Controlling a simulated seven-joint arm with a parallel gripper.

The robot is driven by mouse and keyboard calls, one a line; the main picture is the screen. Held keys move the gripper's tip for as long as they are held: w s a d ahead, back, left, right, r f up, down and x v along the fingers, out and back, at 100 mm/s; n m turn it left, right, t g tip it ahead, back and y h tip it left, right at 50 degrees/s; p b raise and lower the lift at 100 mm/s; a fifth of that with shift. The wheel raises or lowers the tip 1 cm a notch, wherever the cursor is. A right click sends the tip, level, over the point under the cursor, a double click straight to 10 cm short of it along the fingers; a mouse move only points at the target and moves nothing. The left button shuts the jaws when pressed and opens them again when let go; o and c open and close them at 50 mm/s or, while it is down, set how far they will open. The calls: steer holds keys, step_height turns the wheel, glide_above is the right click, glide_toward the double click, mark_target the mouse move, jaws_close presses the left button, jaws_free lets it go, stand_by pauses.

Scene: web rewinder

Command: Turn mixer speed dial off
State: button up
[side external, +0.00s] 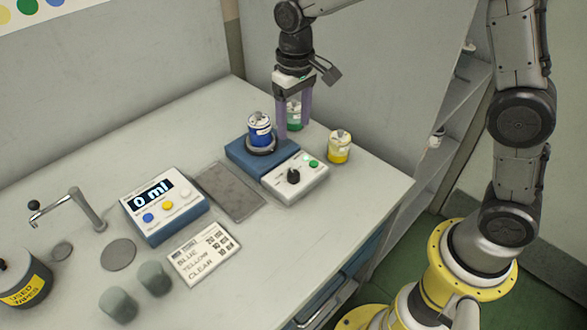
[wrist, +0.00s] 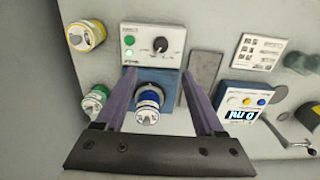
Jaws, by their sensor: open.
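The mixer has a blue base (side external: 238,150) and a white control panel (side external: 312,181). Its black speed dial (side external: 293,176) is on the panel, beside a green button (side external: 314,163) and a small bright light (side external: 307,157). The dial also shows in the wrist view (wrist: 161,45); its exact setting is too small to read. A blue-labelled jar (side external: 260,131) stands on the mixer's round plate. My gripper (side external: 293,132) is open and empty, pointing down behind the mixer. In the wrist view, its fingers (wrist: 158,73) flank the blue jar, with the dial beyond the tips, untouched.
A green jar (wrist: 96,99) stands close by my gripper, partly hidden behind a finger in the side view. A yellow jar (side external: 339,149) stands right of the mixer. A grey mat (side external: 229,190), a dispenser reading 0 ml (side external: 165,210) and a label card (side external: 204,254) lie left.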

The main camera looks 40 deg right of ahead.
mark_target(294, 174)
step_height(294, 174, down, 15)
steer(key=shift+s+a+r, duration=0.1)
steer(key=shift+a+r, duration=0.05)
steer(key=shift+r, duration=0.05)
stand_by(0.4)
jaws_close()
